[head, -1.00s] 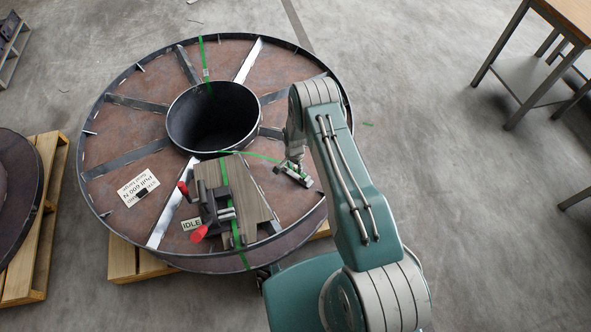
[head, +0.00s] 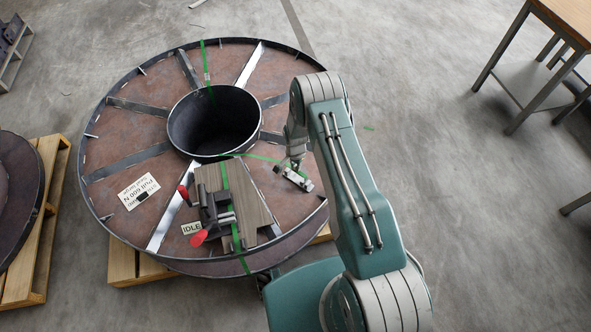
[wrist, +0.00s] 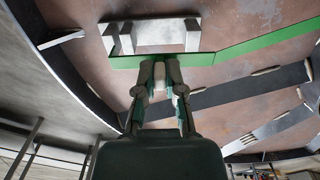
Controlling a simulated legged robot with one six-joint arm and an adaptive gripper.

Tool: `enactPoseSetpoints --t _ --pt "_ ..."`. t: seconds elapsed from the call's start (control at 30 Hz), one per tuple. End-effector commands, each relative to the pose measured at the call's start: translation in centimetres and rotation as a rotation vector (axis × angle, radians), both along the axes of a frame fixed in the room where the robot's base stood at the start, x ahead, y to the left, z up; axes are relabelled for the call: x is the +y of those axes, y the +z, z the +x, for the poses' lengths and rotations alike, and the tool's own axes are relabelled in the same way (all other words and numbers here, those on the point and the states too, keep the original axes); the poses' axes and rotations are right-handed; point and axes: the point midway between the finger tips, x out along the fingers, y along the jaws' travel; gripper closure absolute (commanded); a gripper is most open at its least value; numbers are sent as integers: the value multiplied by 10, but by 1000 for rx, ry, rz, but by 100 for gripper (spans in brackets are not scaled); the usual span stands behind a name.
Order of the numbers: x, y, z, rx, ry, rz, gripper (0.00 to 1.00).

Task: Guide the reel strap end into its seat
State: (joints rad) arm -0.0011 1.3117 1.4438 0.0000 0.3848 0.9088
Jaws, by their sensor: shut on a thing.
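The large steel reel (head: 95,165) lies flat in the head view, with an open round hub (head: 213,120). A clamp device (head: 214,212) with red handles sits on a wooden board (head: 250,200) at its near side. The green strap (head: 260,157) runs from the hub edge to my gripper (head: 294,166), right of the board. In the wrist view, my gripper (wrist: 160,72) is shut on the strap end (wrist: 125,62). A pale metal bracket (wrist: 150,35) shows just beyond the fingertips, along the strap. I cannot tell which part is the seat.
A tag reading IDLE (head: 191,227) and a "Pull 600 N" label (head: 139,190) lie on the reel. Flat spokes cross its face. A second reel (head: 18,185) on a pallet (head: 45,220) stands left; a workbench (head: 565,15) stands right. Floor between is clear.

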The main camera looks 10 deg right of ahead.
Motion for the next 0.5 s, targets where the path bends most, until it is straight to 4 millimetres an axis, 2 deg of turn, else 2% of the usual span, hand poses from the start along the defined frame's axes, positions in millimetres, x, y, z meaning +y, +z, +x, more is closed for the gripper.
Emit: enactPoseSetpoints --t 0.5 --pt "12 56 -46 0 1 0 100"
